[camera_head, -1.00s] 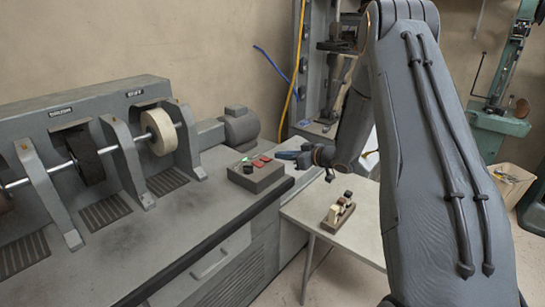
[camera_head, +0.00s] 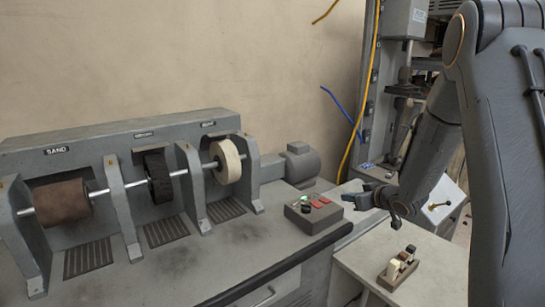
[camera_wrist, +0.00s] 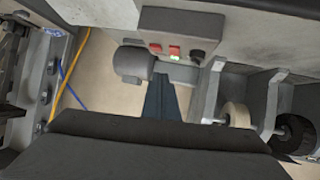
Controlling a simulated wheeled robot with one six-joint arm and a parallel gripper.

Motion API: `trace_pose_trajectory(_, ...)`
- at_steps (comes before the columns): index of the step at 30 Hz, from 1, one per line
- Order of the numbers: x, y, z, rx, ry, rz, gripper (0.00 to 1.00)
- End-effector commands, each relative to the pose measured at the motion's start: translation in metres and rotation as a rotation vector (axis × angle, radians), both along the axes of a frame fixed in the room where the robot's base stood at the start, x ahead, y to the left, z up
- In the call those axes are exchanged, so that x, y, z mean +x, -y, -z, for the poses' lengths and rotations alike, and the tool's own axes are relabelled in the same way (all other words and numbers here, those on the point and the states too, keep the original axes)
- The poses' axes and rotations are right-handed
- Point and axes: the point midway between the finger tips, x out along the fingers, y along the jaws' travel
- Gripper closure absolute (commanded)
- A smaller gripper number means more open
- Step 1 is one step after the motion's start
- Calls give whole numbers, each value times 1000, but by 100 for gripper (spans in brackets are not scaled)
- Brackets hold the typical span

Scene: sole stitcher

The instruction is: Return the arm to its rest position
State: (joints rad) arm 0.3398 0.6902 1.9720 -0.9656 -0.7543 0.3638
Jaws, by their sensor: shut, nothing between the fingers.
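My gripper (camera_head: 362,199) is at the end of my dark grey arm, on the right side of the head view. It appears just right of the control box and above the bench's right end. In the wrist view its dark fingers (camera_wrist: 166,98) lie together, closed, with nothing held. My arm is bent, with its upper link along the right edge of the head view and the forearm hanging down to the gripper. Part of the arm is cut off by the picture's edge.
The control box (camera_head: 314,211) has red buttons and a green light. Left of it stands a machine with a brown sanding drum (camera_head: 62,202), a black brush wheel (camera_head: 158,177) and a cream wheel (camera_head: 226,162). A small table (camera_head: 430,280) carries a block with small parts (camera_head: 398,266).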

Motion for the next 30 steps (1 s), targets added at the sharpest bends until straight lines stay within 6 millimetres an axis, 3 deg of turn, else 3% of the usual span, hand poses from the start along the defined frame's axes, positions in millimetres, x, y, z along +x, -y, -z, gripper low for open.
trace_pose_trajectory(1,-10,-5,-9,-34,-41,51,100)
trace_pose_trajectory(5,-55,-9,-14,-110,-191,189,100)
trace_pose_trajectory(8,-104,-18,-14,-146,-329,276,100)
trace_pose_trajectory(15,-255,-59,-8,-164,-698,386,100)
trace_pose_trajectory(19,-319,-81,-7,-147,-849,396,100)
trace_pose_trajectory(24,-364,-98,-7,-128,-956,391,100)
trace_pose_trajectory(30,-373,-102,-6,-124,-978,388,100)
